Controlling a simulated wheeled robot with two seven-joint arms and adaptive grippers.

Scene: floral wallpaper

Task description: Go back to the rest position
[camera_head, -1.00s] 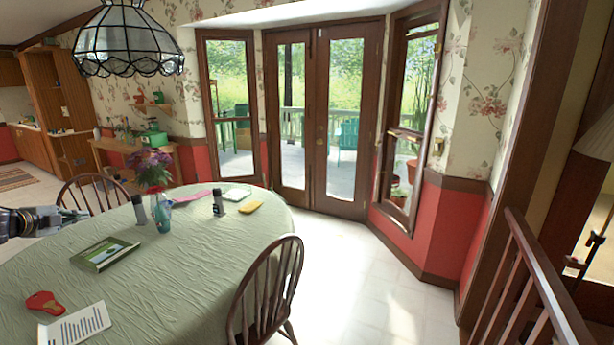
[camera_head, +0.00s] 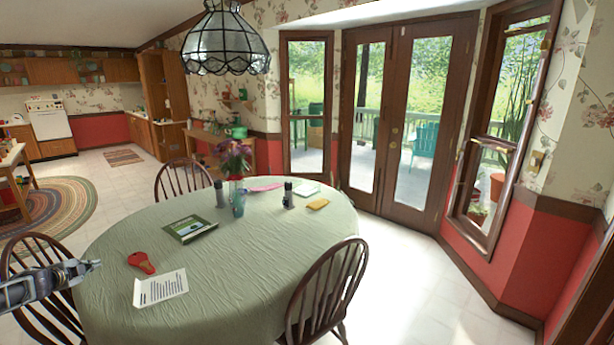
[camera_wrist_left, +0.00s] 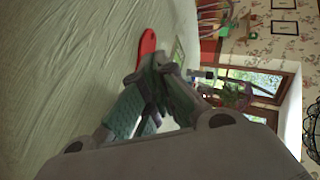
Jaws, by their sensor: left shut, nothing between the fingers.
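My left gripper (camera_head: 88,267) shows at the left edge of the head view, near the left end of the oval table with the green cloth (camera_head: 250,262). Its fingers are shut and hold nothing. In the left wrist view the shut fingers (camera_wrist_left: 165,75) point toward the red object (camera_wrist_left: 147,45), which lies beyond them on the cloth. My right gripper is not in view.
On the table are a red object (camera_head: 141,262), a printed sheet (camera_head: 160,288), a green book (camera_head: 190,229), a flower vase (camera_head: 238,200) and dark bottles. Wooden chairs (camera_head: 325,290) stand around it. Open floor (camera_head: 420,290) lies to the right.

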